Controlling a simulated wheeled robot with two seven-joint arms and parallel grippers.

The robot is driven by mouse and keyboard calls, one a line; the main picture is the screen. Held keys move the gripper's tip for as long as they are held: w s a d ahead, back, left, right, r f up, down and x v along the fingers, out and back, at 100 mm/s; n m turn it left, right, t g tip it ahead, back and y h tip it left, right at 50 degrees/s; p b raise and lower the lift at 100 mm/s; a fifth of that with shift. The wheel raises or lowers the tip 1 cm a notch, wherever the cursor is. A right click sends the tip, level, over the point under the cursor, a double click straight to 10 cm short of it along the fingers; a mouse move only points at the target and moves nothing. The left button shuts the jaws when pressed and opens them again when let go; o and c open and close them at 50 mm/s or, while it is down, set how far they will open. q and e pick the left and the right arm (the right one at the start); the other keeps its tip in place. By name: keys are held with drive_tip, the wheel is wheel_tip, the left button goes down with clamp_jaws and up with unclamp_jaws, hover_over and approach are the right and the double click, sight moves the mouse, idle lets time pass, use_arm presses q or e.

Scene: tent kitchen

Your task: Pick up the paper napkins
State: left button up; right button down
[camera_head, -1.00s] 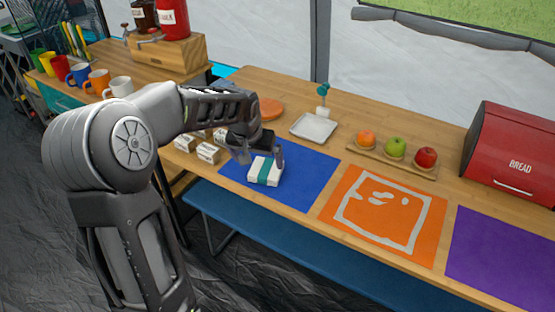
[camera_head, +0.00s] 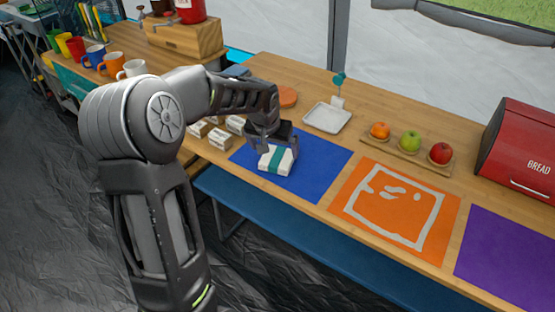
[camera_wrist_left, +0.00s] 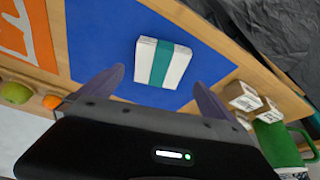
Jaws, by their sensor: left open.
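The paper napkins (camera_head: 277,159) are a white stack with a green band, lying on the blue mat (camera_head: 322,172). My left gripper (camera_head: 273,148) is open and is over the far side of the stack, partly overlapping it in the head view. In the left wrist view, the napkins (camera_wrist_left: 162,63) lie ahead of the open gripper (camera_wrist_left: 158,85), between the lines of its two fingers. A gap shows between the fingertips and the stack, and nothing is between the fingers. My right gripper is not in view.
Small white-and-brown boxes (camera_head: 219,138) stand left of the blue mat. A white tray (camera_head: 327,118), a board with fruit (camera_head: 409,158) and a red bread box (camera_head: 520,155) stand toward the back. Orange (camera_head: 397,235) and purple (camera_head: 505,255) mats lie to the right.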

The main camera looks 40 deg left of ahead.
sight(277, 157)
use_arm(q)
drive_tip(key=shift+f, duration=0.1)
drive_tip(key=x, duration=0.5)
drive_tip(key=shift+w, duration=0.1)
drive_tip(key=shift+f, duration=0.25)
idle(0.8)
drive_tip(key=shift+c, duration=0.3)
drive_tip(key=c, duration=1.2)
